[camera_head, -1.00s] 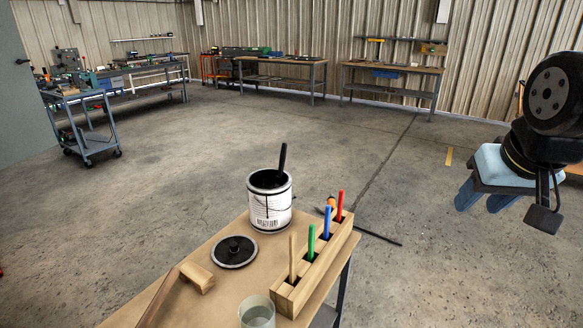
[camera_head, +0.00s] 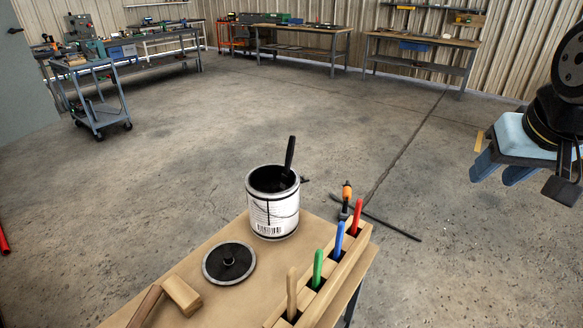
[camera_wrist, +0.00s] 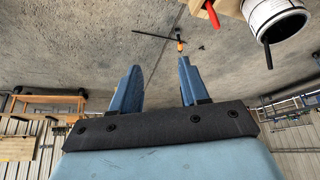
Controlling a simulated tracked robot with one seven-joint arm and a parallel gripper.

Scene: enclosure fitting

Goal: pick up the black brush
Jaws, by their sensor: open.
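The black brush (camera_head: 290,155) stands tilted in an open white paint can (camera_head: 272,215), its dark handle sticking up above the rim. Its lower end is hidden inside the can. The can stands at the far end of a wooden-topped table. My gripper (camera_head: 503,172) is open and empty, up at the right of the head view, well apart from the can. In the wrist view, the two blue fingers (camera_wrist: 160,72) are spread with nothing between them. There the brush handle (camera_wrist: 267,53) and the can (camera_wrist: 277,20) show at the upper right.
The table (camera_head: 215,300) also holds a black can lid (camera_head: 229,263), a wooden-handled tool (camera_head: 182,295) and a wooden rack (camera_head: 325,285) with coloured handles. An orange-handled tool (camera_head: 347,192) and dark rod (camera_head: 390,224) show beyond it. Floor (camera_head: 430,160) between table and gripper looks clear.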

